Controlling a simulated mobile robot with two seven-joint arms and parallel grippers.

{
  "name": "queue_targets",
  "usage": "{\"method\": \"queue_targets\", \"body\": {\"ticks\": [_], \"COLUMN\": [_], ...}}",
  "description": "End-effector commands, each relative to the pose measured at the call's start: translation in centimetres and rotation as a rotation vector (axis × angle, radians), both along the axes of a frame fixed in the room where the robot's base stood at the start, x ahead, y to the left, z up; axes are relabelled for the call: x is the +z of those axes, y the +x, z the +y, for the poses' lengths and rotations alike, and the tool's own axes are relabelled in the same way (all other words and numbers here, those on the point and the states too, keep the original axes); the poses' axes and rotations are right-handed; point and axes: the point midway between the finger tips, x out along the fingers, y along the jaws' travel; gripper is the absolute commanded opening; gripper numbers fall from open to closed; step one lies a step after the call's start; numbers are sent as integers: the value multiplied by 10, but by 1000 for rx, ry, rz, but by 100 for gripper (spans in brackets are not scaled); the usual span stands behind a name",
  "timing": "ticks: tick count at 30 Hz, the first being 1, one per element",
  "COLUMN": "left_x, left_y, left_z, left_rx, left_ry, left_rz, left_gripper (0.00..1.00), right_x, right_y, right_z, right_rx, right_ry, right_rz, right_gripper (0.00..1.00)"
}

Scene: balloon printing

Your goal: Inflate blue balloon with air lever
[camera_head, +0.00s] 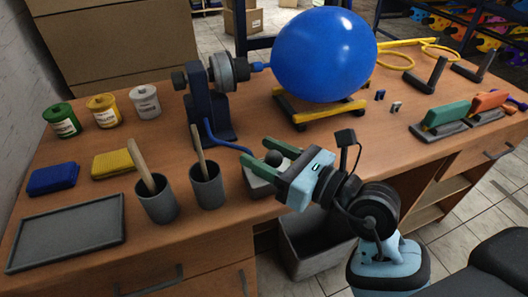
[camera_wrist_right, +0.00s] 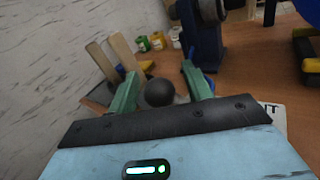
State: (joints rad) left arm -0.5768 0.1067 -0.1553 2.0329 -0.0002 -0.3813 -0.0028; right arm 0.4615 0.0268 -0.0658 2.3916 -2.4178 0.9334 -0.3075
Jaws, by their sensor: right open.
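The blue balloon (camera_head: 325,55) is large and round, attached at its left to the nozzle of the dark blue air machine (camera_head: 212,110). It sits above a yellow and black stand (camera_head: 318,112). The air lever's black ball knob (camera_head: 273,158) rises from a grey base (camera_head: 258,182) at the table's front edge. My right gripper (camera_head: 262,152) is open, with its green fingers on either side of the knob. In the right wrist view the knob (camera_wrist_right: 159,92) shows between the two fingers; I cannot tell whether they touch it. My left gripper is not in view.
Two grey cups (camera_head: 207,190) with wooden sticks stand left of the lever. A grey tray (camera_head: 66,234), blue and yellow sponges (camera_head: 114,163) and several paint cans (camera_head: 103,110) are further left. Stamps with green and orange handles (camera_head: 446,115) lie right. A grey bin (camera_head: 312,245) stands below.

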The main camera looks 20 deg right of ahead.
Motion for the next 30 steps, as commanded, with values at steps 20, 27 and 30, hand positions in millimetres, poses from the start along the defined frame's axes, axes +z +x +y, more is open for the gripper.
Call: {"method": "queue_targets", "body": {"ticks": [20,27,30], "left_x": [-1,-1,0], "left_y": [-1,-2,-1], "left_z": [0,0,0], "left_rx": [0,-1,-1], "left_ry": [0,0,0], "left_rz": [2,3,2], "left_gripper": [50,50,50], "right_x": [0,0,0], "right_y": [4,4,4], "right_z": [3,3,2], "right_rx": [1,1,0], "right_ry": [0,0,-1], "right_rz": [0,0,3], "right_gripper": [9,0,0]}}
